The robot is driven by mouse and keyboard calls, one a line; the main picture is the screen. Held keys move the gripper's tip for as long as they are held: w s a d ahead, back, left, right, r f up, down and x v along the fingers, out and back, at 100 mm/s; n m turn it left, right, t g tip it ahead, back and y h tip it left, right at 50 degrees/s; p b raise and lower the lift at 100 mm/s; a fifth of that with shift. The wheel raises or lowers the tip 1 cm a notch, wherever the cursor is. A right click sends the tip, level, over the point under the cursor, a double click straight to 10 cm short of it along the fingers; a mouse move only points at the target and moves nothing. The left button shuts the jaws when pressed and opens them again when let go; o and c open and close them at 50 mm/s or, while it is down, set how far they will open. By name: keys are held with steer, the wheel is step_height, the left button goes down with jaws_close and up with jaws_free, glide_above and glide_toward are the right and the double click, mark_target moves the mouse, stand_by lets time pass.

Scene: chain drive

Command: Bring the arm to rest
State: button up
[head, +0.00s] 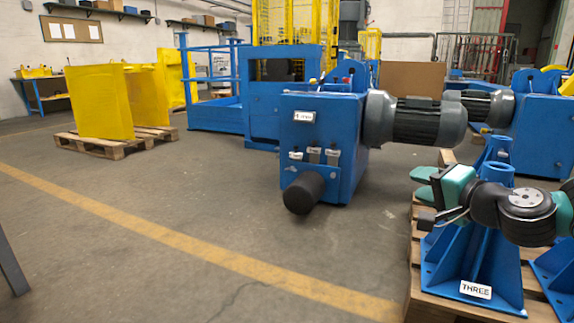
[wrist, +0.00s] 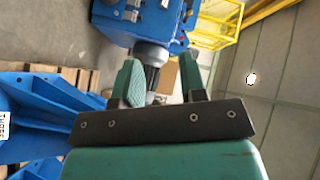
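My gripper (head: 421,184) is at the right in the head view, in front of the blue stand marked THREE (head: 475,265), its teal fingers pointing left. In the wrist view my gripper (wrist: 158,75) shows two green fingers apart with nothing between them. My dark and teal arm links reach in from the right edge of the head view. Part of the stand is hidden behind the wrist.
A blue drive unit (head: 325,150) with a grey motor (head: 415,120) stands left of my gripper. The wooden pallet (head: 422,240) carries the blue stands. Yellow panels (head: 98,103) stand far left. Open floor (head: 190,200) lies at centre left.

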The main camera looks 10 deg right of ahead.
steer(key=s+a+r+n+g+y+p, duration=0.2)
steer(key=s+a+r+n+g, duration=0.15)
steer(key=a, duration=0.35)
steer(key=s+a+r+n+g+y+p, duration=0.2)
steer(key=a+r+n+g+p, duration=0.15)
steer(key=a, duration=0.25)
steer(key=s+a+r+n+g+h+p, duration=0.25)
steer(key=s+n+g+p, duration=0.2)
steer(key=s, duration=0.55)
steer(key=s+a+r+n+g+h+p, duration=0.2)
steer(key=s+a+r+n+g+p, duration=0.25)
steer(key=s, duration=0.55)
step_height(320, 180, up, 37)
steer(key=d+n+p, duration=0.1)
steer(key=d+p, duration=0.1)
steer(key=p, duration=3.5)
steer(key=shift+s+p, duration=0.15)
steer(key=shift+p, duration=0.2)
steer(key=shift+f, duration=0.1)
